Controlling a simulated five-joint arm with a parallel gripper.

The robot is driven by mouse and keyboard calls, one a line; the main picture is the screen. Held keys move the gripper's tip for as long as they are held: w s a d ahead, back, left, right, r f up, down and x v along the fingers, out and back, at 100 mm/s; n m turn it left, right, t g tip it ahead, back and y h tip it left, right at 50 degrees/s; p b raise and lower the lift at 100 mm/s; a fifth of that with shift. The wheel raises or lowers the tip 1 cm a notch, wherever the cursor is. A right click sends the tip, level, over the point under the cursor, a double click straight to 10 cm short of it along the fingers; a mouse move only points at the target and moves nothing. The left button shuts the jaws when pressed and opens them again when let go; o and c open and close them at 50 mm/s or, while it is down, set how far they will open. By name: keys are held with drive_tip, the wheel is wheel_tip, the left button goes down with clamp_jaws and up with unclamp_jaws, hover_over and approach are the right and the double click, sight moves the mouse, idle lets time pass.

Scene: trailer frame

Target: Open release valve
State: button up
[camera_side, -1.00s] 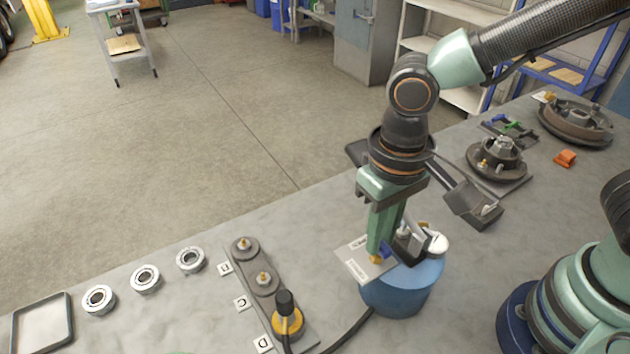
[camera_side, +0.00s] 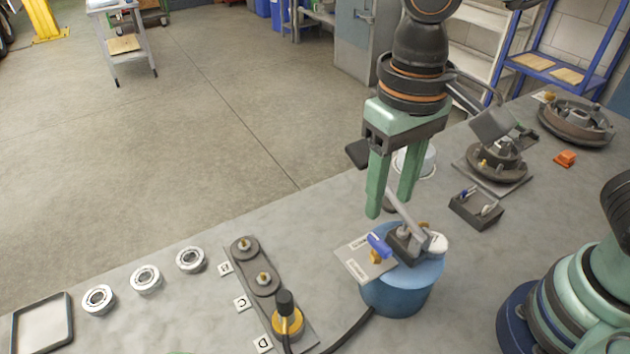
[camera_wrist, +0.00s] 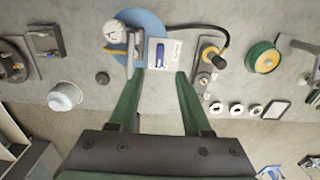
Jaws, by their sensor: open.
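The release valve has a blue handle (camera_side: 379,245) over a pale labelled plate (camera_side: 358,264) on top of a blue tank (camera_side: 395,291). In the wrist view the blue handle (camera_wrist: 161,54) lies lengthwise up and down the picture, beside dark lettering on the plate (camera_wrist: 172,62). I cannot read the lettering. My gripper (camera_side: 392,207) is open and empty, above the handle and apart from it. In the wrist view the handle shows just beyond the gap between my fingertips (camera_wrist: 160,73).
A grey lever with a black grip (camera_side: 357,153) rises from the tank behind my fingers. A gauge (camera_side: 434,242) sits on the tank's right. A hose runs left to a yellow-based fitting (camera_side: 287,321). A small dark tray (camera_side: 476,209) and a hub (camera_side: 497,158) stand right.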

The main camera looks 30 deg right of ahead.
drive_tip(key=shift+r, duration=2.05)
drive_tip(key=w+d+t, duration=0.2)
drive_tip(key=d, duration=0.8)
drive_tip(key=w+d+f+t, duration=0.1)
drive_tip(key=w+d+t, duration=0.2)
drive_tip(key=d, duration=0.7)
drive_tip(key=shift+w+f+t, duration=0.15)
drive_tip(key=shift+f+t, duration=0.05)
drive_tip(key=shift+t, duration=0.1)
